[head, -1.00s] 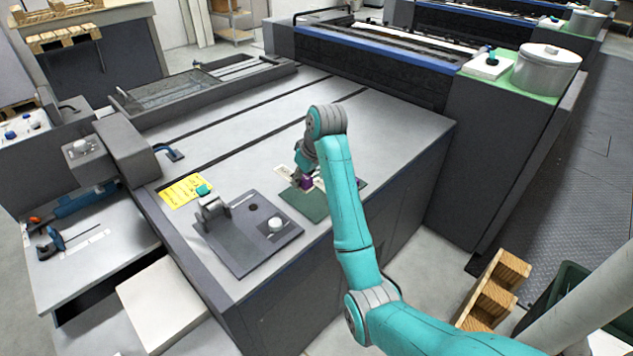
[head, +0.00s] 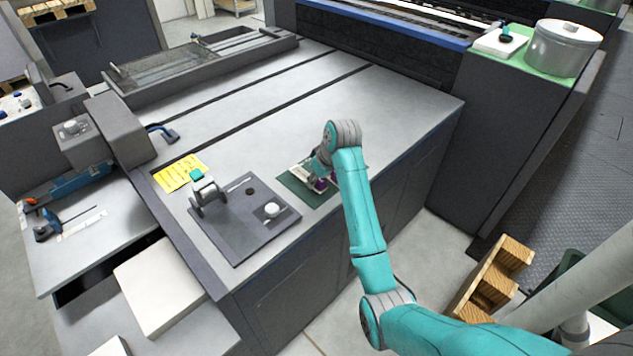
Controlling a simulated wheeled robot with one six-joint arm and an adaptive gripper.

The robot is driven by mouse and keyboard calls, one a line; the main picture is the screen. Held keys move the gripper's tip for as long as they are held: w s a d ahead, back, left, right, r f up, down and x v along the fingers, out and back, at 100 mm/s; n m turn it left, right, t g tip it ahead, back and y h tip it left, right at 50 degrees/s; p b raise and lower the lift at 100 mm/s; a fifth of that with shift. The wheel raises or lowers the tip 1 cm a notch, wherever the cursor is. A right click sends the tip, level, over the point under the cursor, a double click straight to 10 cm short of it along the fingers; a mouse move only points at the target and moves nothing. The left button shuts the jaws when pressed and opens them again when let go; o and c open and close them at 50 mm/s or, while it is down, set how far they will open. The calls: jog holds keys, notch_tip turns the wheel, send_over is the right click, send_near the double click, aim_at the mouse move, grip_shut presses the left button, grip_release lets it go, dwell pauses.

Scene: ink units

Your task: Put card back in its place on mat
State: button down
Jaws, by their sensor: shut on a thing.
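The green mat (head: 296,190) lies on the grey table top, near the front edge. A whitish card (head: 301,173) shows over the mat's far left part, partly hidden by my gripper. My gripper (head: 317,183) is low over the mat and shut on the card. A small purple patch (head: 321,185) shows at the fingers; I cannot tell whether it belongs to the card. The fingertips are small and partly covered by my wrist. I cannot tell whether the card touches the mat.
A dark plate with a clamp-like stand (head: 206,193) and a white knob (head: 271,210) is left of the mat. A yellow note (head: 180,174) lies behind it. The table behind the mat is clear. A wooden crate (head: 497,277) stands on the floor at right.

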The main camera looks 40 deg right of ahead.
jog(key=shift+f, duration=0.65)
jog(key=shift+f, duration=0.1)
jog(key=c, duration=0.8)
grip_release()
